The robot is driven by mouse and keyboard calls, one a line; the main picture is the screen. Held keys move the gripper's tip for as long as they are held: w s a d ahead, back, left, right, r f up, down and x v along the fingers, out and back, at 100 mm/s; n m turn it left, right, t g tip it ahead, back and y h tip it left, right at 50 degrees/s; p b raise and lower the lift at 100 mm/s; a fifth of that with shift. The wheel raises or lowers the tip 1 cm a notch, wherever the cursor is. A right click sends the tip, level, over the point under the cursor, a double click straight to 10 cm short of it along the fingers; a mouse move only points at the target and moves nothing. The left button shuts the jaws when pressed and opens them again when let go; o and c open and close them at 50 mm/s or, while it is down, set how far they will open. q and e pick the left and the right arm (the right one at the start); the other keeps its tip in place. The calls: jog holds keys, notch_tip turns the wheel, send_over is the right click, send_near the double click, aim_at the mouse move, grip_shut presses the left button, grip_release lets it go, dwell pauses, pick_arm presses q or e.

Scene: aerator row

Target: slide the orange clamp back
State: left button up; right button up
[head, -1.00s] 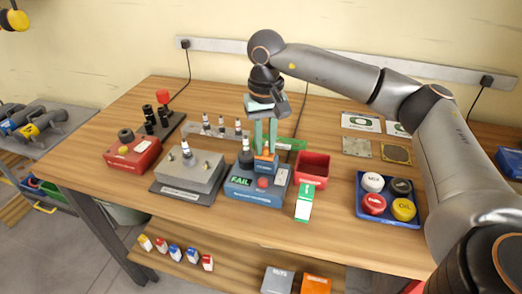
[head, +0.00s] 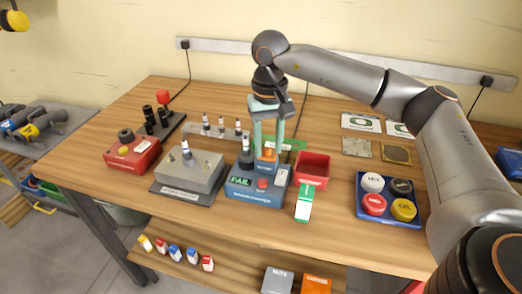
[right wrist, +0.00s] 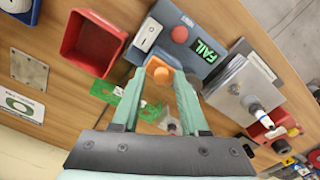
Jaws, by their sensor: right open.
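The orange clamp (head: 268,155) sits at the back of the blue tester (head: 254,188), whose display reads FAIL. It also shows in the right wrist view as an orange block (right wrist: 159,72). My right gripper (head: 268,152) points down over it, its teal fingers open. In the right wrist view one finger stands on each side of the clamp; whether they touch it I cannot tell. A dark aerator with a pale tip (head: 246,153) stands on the tester just left of the fingers. My left gripper is not in view.
A red bin (head: 312,168) and a green-white box (head: 304,203) stand close right of the tester. A grey block on a dark plate (head: 189,172) is to its left. A green board (head: 292,144) lies behind. A blue tray (head: 388,217) with round caps is further right.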

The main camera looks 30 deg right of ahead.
jog(key=shift+r, duration=0.25)
notch_tip(320, 180, up, 8)
jog(key=p, duration=0.6)
jog(key=shift+f, duration=0.2)
